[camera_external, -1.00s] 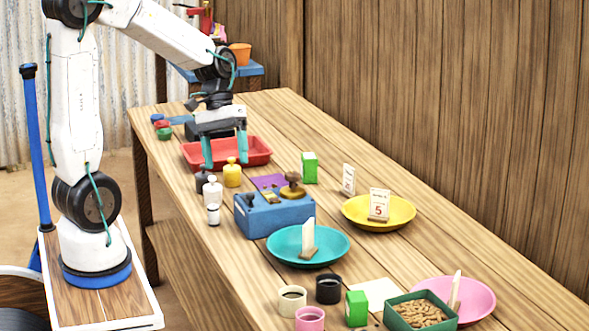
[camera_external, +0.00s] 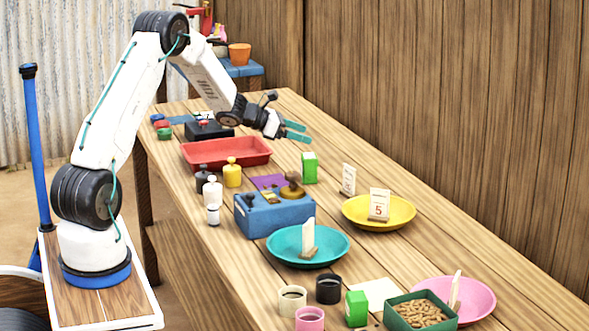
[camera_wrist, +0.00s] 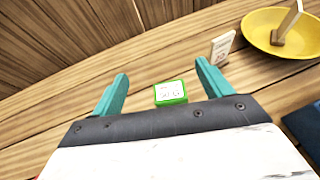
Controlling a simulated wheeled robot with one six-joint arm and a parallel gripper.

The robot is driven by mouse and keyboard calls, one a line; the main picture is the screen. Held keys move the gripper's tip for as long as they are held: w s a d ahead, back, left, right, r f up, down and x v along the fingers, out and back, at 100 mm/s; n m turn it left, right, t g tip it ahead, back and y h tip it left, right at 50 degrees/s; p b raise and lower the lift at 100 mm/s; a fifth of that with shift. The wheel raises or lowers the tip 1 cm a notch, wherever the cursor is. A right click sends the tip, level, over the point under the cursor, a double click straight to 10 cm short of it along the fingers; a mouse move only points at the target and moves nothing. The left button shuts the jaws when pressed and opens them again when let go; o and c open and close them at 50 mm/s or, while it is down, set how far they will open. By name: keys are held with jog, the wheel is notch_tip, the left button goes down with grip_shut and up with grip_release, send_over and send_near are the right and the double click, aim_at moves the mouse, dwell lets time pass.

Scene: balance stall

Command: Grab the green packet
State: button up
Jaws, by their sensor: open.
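A green packet (camera_external: 309,168) with a pale label stands upright on the table, right of the red tray. In the wrist view the green packet (camera_wrist: 171,92) lies between the lines of my two fingers, beyond the gripper body. My gripper (camera_external: 297,132) is open and empty, its teal fingers pointing right, above and behind the packet in the outside view. In the wrist view my gripper (camera_wrist: 160,84) shows both fingers spread apart. A second green packet (camera_external: 356,309) stands at the front of the table, beside the dark green box of brown pieces.
A red tray (camera_external: 226,153) lies left of the packet. A blue box (camera_external: 273,216) with weights, a teal plate (camera_external: 290,262), a yellow plate (camera_external: 359,222) and a white card (camera_external: 348,180) stand nearer the front. The plank wall (camera_external: 430,100) rises behind.

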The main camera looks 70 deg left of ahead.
aim_at(306, 156)
notch_tip(306, 156, down, 6)
jog(key=shift+f, duration=0.15)
jog(key=x, duration=0.5)
jog(key=shift+d+f, duration=0.15)
jog(key=shift+f, duration=0.2)
jog(key=c, duration=1.1)
